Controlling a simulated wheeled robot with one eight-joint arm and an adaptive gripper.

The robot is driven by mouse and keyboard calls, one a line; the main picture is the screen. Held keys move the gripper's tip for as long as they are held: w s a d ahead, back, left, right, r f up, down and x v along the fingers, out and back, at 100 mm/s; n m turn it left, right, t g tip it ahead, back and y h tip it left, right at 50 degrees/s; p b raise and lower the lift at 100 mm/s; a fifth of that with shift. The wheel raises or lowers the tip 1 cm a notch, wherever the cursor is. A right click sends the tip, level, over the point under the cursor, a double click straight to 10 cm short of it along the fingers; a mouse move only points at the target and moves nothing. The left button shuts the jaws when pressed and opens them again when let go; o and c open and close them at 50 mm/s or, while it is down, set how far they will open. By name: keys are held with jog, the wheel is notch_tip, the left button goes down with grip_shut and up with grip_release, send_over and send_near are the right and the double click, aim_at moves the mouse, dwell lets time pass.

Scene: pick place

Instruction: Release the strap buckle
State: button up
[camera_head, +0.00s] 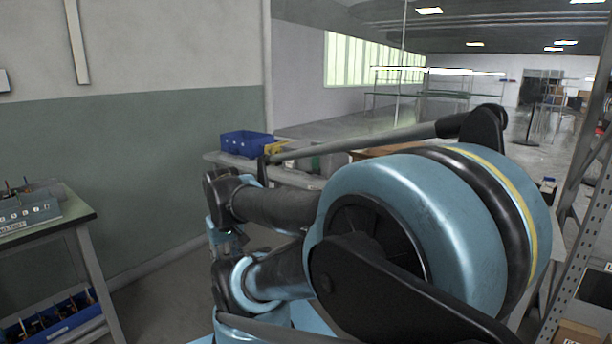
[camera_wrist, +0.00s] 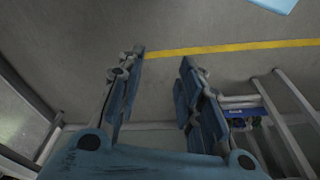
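I cannot make out a strap buckle in either view. My gripper (camera_wrist: 162,58) fills the lower middle of the wrist view.
A workbench (camera_head: 84,217) with a grey tool box (camera_head: 28,211) stands at the left, a blue bin (camera_head: 55,317) below. Behind my arm, a blue crate (camera_head: 247,143) sits on a table. Metal shelving (camera_head: 585,215) rises at right. The floor (camera_wrist: 230,25) has a yellow line (camera_wrist: 235,47).

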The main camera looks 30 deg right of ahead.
jog(key=o, duration=0.4)
jog(key=shift+s+r, duration=0.2)
jog(key=shift+s, duration=0.05)
jog(key=w+d+r+m+t+h, duration=0.1)
jog(key=w+d+r+m+h, duration=0.25)
jog(key=w+d, duration=0.6)
jog(key=w+d+r+m+t+h, duration=0.1)
jog(key=w+d+r+m+h, duration=0.3)
jog(key=w+d, duration=0.55)
jog(key=m+t+h, duration=0.1)
jog(key=m+h, duration=0.4)
jog(key=m, duration=0.1)
send_near(308, 172)
jog(key=x, duration=1)
jog(key=shift+d, duration=0.25)
jog(key=shift+c, duration=0.2)
jog(key=c, duration=1)
